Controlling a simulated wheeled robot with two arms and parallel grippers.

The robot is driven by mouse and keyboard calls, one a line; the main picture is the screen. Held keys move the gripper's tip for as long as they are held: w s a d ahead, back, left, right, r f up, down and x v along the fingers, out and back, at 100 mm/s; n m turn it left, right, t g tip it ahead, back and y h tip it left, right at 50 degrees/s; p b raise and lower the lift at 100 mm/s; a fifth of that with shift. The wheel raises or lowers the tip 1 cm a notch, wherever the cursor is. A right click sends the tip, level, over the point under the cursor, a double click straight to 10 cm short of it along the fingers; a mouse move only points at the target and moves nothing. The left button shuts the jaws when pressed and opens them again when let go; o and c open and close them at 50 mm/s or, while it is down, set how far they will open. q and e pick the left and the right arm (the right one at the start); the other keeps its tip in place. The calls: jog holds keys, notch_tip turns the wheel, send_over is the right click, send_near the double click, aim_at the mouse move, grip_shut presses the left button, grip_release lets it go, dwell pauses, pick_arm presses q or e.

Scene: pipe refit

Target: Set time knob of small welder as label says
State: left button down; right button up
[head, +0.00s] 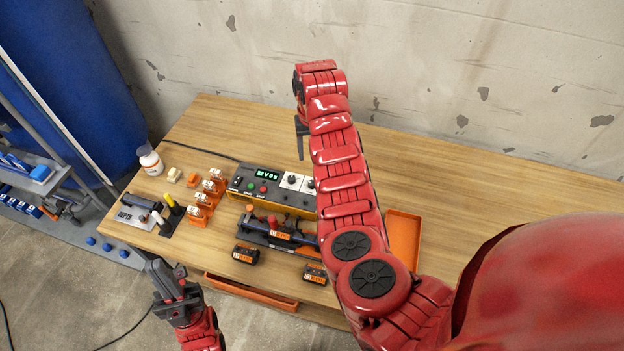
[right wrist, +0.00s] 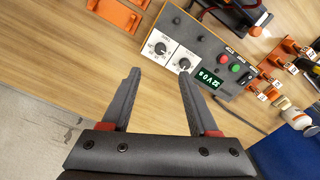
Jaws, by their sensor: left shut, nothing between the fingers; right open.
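The small welder (head: 245,187) is a grey control panel on an orange body, on the wooden bench. In the right wrist view its panel (right wrist: 202,40) has a lit green display (right wrist: 211,77), a red and a green button, and two knobs on white dials. One knob (right wrist: 160,48) is on the left, the other (right wrist: 184,63) beside it; I cannot tell which is the time knob. My right gripper (right wrist: 159,73) is open and empty, its fingers reaching toward the dials. In the head view my right arm partly hides the welder. My left gripper (head: 163,268) is shut and empty, off the bench's front edge.
Orange clamps (head: 198,214) with white tags stand left of the welder. A tool tray and black boxes with orange labels (head: 245,254) lie in front; their print is unreadable. A white bottle (head: 149,160) is at the left. An orange tray (head: 403,240) lies right. The bench's far right is clear.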

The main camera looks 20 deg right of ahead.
jog(key=b, duration=0.3)
send_over(312, 182)
notch_tip(312, 182, down, 6)
jog(key=shift+s+r, duration=0.1)
jog(key=shift+s+a+f+p, duration=0.1)
jog(key=shift+f+p, duration=0.4)
jog(key=shift+p, duration=0.6)
notch_tip(312, 182, down, 4)
jog(key=shift+f+p, duration=0.2)
jog(key=shift+p, duration=0.4)
jog(key=shift+f, duration=1.2)
jog(key=shift+c, duration=0.2)
grip_shut()
